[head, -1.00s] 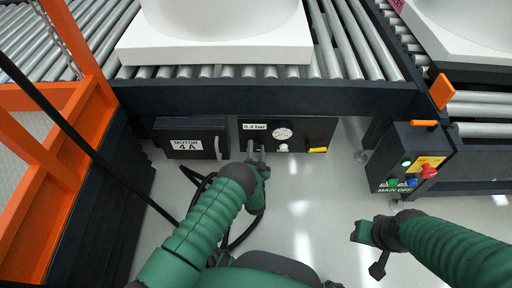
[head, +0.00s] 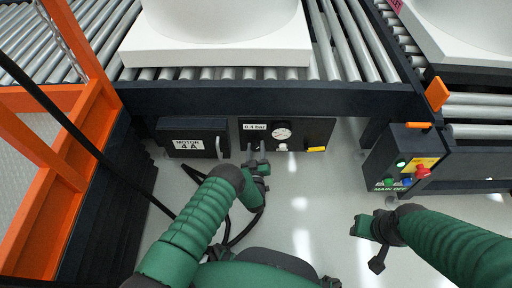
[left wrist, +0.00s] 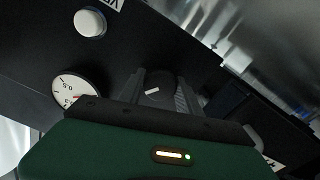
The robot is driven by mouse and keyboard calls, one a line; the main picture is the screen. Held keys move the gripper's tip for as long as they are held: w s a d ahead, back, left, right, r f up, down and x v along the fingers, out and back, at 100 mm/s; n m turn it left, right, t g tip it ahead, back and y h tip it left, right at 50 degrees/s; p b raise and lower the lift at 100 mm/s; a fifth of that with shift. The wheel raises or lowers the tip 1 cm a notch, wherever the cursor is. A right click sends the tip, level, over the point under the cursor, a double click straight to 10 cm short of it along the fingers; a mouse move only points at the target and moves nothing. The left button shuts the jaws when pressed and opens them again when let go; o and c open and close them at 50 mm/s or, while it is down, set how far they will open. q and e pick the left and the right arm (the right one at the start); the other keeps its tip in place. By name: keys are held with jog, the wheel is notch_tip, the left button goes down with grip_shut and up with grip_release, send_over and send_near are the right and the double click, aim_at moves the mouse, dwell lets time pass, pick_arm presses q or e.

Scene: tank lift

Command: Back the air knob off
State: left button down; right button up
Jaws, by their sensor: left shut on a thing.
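The air knob (left wrist: 158,90) is dark and round with a white pointer mark. In the left wrist view it sits between the two grey fingers of my left gripper (left wrist: 160,92), which is shut on it. In the head view my left gripper (head: 257,150) reaches the dark air panel (head: 300,132) from below, under its small bar label (head: 255,126), and hides the knob. A round white gauge (head: 281,133) is right of it; the gauge also shows in the left wrist view (left wrist: 76,91), partly covered. My right gripper (head: 366,236) hangs over the floor, touching nothing; its jaws are unclear.
A white button (head: 283,147) and a yellow lever (head: 316,149) are on the same panel. A motor box (head: 190,144) marked 4 A stands left. A switch box (head: 400,165) with a red button is right. Black hoses (head: 233,238) lie below. The middle floor is clear.

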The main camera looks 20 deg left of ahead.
pick_arm(q)
jog(key=n, duration=0.4)
jog(key=shift+s+f+n+p, duration=0.2)
jog(key=shift+n+p, duration=0.1)
jog(key=shift+p, duration=0.1)
jog(key=n, duration=0.3)
jog(key=shift+n, duration=0.4)
jog(key=n, duration=0.3)
jog(key=shift+n, duration=0.3)
jog(key=n, duration=0.3)
jog(key=shift+f, duration=0.1)
jog(key=n, duration=0.7)
jog(key=shift+b, duration=0.35)
jog(key=n+b, duration=0.1)
jog(key=n, duration=0.4)
jog(key=shift+d+n+b, duration=0.1)
jog(key=shift+n+b, duration=0.2)
jog(key=shift+b, duration=0.05)
